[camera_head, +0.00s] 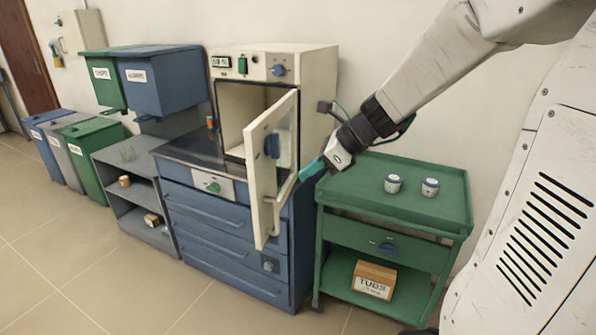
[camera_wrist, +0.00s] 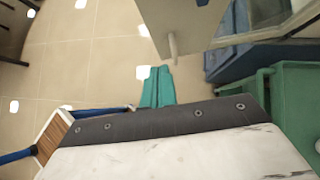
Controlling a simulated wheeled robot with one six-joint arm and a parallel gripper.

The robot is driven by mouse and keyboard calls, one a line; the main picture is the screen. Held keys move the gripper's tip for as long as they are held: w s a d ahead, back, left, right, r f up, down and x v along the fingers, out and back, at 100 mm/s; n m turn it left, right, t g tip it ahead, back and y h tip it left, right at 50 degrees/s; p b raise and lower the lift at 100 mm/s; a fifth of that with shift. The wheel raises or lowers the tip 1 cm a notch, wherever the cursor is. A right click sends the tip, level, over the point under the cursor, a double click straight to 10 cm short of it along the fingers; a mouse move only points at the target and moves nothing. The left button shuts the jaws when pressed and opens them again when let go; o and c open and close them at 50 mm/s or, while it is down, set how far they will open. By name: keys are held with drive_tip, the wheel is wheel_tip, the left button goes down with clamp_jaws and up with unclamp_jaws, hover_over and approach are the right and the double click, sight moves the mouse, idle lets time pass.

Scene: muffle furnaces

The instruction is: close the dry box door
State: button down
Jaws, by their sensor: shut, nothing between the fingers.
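The dry box (camera_head: 318,75) is a cream cabinet on a blue drawer unit, with a display, a green switch and a blue knob on top. My gripper (camera_head: 312,171), with teal fingers, is shut and empty, just right of the door. In the wrist view my fingers (camera_wrist: 157,85) point toward the door (camera_wrist: 175,18), close to its lower part. I cannot tell if they touch.
A green cart (camera_head: 345,192) with two small jars and a labelled box stands right of the drawer unit (camera_head: 225,240). A grey shelf (camera_head: 140,190) and green and blue bins (camera_head: 165,82) are at the left. The floor in front is clear.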

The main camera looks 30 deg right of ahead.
sight(259, 193)
drive_tip(key=shift+w+a+f, duration=0.9)
drive_tip(key=shift+w+a, duration=0.15)
drive_tip(key=shift+a, duration=0.15)
drive_tip(key=shift+w+a+f, duration=0.95)
drive_tip(key=shift+w+a, duration=0.1)
drive_tip(key=shift+a, duration=0.1)
drive_tip(key=shift+w+a+f, duration=0.9)
drive_tip(key=shift+w+a, duration=0.15)
drive_tip(key=shift+a, duration=0.15)
